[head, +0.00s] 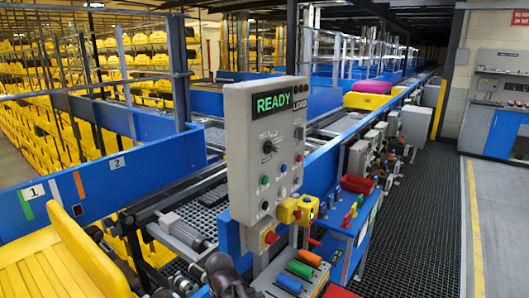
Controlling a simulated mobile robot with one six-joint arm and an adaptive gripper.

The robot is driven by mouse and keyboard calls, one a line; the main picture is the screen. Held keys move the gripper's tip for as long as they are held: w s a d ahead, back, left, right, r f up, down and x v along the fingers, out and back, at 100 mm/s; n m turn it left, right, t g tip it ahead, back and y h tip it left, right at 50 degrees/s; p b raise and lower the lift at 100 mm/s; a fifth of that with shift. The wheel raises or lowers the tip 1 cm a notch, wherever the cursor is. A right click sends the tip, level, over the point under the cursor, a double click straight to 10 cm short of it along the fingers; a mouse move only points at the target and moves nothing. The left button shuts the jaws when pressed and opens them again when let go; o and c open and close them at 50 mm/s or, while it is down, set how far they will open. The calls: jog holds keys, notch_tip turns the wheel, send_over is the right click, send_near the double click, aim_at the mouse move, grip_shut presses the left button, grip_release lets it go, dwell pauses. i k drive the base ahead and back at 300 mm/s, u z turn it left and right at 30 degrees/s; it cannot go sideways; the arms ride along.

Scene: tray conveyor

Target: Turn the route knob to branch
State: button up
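A grey control panel (264,163) stands upright at the centre of the head view, beside the blue conveyor. Dark rounded parts at the bottom edge appear to be my arm and gripper (226,274), below and left of the panel and apart from the knob. The fingers cannot be made out clearly.
Coloured buttons (264,181) lie below the knob. A blue stand (343,232) holds coloured items at right. The dark floor grating (425,215) further right is clear.

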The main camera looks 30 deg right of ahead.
aim_at(269, 147)
jog(key=u, duration=0.2)
jog(key=k, duration=1.5)
jog(key=z, duration=0.45)
jog(key=i, duration=1)
jog(key=z, duration=0.05)
